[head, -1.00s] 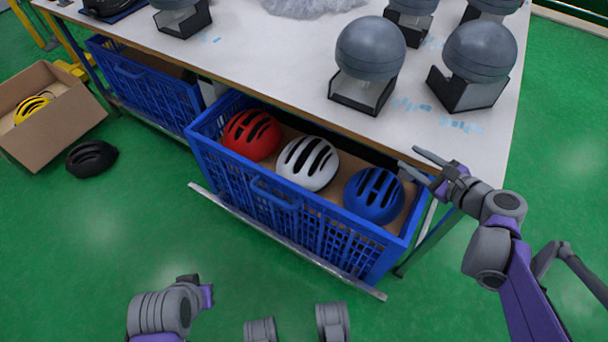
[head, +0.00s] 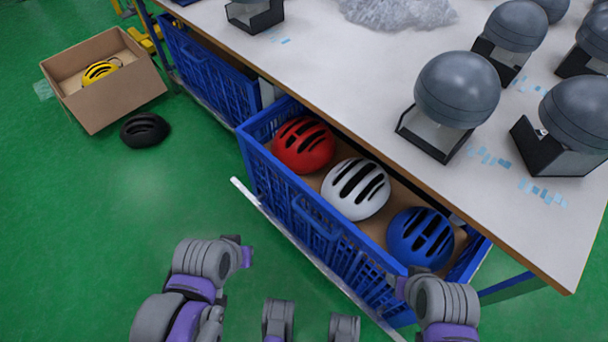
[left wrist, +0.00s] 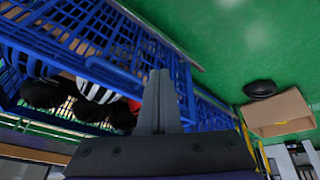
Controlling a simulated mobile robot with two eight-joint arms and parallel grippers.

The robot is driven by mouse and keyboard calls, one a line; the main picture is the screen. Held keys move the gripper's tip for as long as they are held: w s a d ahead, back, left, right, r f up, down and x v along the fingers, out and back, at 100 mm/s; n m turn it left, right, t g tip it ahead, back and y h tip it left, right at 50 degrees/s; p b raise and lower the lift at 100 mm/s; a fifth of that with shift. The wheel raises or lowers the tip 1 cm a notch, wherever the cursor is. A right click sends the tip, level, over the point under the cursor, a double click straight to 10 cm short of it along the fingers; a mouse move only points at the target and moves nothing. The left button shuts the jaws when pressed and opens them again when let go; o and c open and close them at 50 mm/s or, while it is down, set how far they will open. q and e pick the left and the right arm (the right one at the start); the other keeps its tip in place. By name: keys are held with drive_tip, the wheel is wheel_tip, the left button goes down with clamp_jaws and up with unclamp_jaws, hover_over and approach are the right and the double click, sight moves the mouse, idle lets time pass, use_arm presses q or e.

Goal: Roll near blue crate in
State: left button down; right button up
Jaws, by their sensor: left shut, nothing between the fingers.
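The near blue crate (head: 290,205) sticks out from under the table on the head view's middle right. It holds a red helmet (head: 303,145), a white helmet (head: 356,189) and a blue helmet (head: 420,238). Its outer wall has a handle opening. The crate also fills the upper left of the left wrist view (left wrist: 125,45). My left gripper (left wrist: 160,75) is shut and empty there, its fingers overlapping the crate's lattice wall; contact cannot be told. In the head view only arm links show at the bottom left and right; the right gripper's fingers do not show.
A metal rail (head: 262,210) runs along the floor side of the crate. A second blue crate (head: 205,70) sits farther left under the table (head: 375,85), which carries grey domes on black stands. A cardboard box (head: 120,95) and black helmet (head: 144,130) lie on open green floor.

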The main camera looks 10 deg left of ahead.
use_arm(q)
drive_tip(key=w+f+n+h, duration=0.1)
drive_tip(key=w+n, duration=0.4)
drive_tip(key=n+t+h, duration=0.3)
drive_tip(key=n+h, duration=0.1)
drive_tip(key=n, duration=1.8)
approach(303, 193)
drive_tip(key=f, duration=0.3)
drive_tip(key=shift+s+f, duration=0.2)
drive_tip(key=shift+f, duration=0.2)
drive_tip(key=w+d, duration=0.2)
drive_tip(key=shift+w+f, duration=0.15)
drive_tip(key=shift+w, duration=0.25)
drive_tip(key=shift+w+d, duration=0.25)
drive_tip(key=shift+w, duration=0.15)
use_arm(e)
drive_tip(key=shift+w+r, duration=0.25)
